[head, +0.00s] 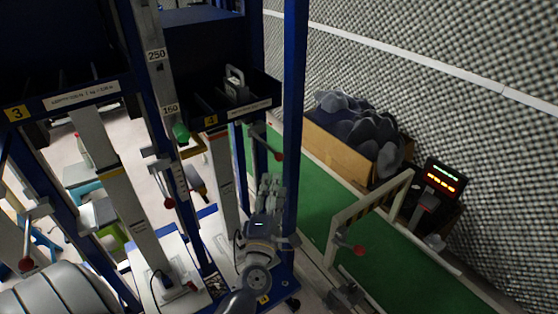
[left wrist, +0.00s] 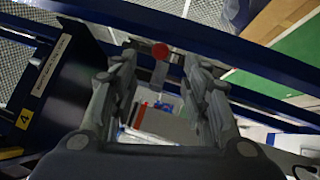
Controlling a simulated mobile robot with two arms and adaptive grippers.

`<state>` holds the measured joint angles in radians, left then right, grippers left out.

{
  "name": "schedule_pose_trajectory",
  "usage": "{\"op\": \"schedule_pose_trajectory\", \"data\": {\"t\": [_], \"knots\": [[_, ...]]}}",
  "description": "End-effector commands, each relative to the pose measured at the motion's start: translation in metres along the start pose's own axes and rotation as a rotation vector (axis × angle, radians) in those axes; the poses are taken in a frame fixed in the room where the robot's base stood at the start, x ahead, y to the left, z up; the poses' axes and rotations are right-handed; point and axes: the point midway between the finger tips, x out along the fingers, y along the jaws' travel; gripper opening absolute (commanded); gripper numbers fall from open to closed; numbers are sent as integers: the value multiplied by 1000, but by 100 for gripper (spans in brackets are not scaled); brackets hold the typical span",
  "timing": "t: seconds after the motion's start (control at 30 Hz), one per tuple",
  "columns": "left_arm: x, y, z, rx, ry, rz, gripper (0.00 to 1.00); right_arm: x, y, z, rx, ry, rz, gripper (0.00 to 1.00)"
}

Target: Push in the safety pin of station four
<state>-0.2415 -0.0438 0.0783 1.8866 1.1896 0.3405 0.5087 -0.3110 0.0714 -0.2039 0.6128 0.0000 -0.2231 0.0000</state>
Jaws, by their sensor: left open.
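Station four is the dark bin with a yellow 4 label (head: 211,121); its label (left wrist: 23,119) is also at left in the left wrist view. A red ball knob (head: 278,156) on a short lever sits by the blue post right of this bin. A red knob (left wrist: 160,50) shows past my fingertips in the wrist view. A green handle (head: 181,132) sticks out at the scale post left of the bin. I cannot tell which part is the safety pin. My left gripper (head: 269,187) is open and empty, below the lever. My right gripper is not in view.
Blue posts (head: 294,100) frame the station closely. A green conveyor (head: 320,205) runs at right, with a gate and another red knob (head: 359,250). A cardboard box (head: 340,145) of dark foam pieces and a lit display (head: 441,180) stand beyond. Station three's bin (head: 75,97) is left.

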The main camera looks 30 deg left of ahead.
Motion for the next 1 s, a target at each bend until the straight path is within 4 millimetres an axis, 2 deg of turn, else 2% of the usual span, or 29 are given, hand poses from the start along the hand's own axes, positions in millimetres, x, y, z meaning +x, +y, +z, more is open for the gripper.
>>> {"op": "schedule_pose_trajectory", "data": {"t": [0.27,0.5,0.67,0.93,1.0], "knots": [[52,3,1,5,-2,3,42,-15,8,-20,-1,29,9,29],[82,1,1,4,-2,1,42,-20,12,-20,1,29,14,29],[90,0,0,4,-1,0,42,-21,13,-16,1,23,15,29],[91,0,0,5,-1,-1,42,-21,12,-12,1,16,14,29],[91,0,0,5,-1,-1,27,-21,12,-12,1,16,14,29]]}}
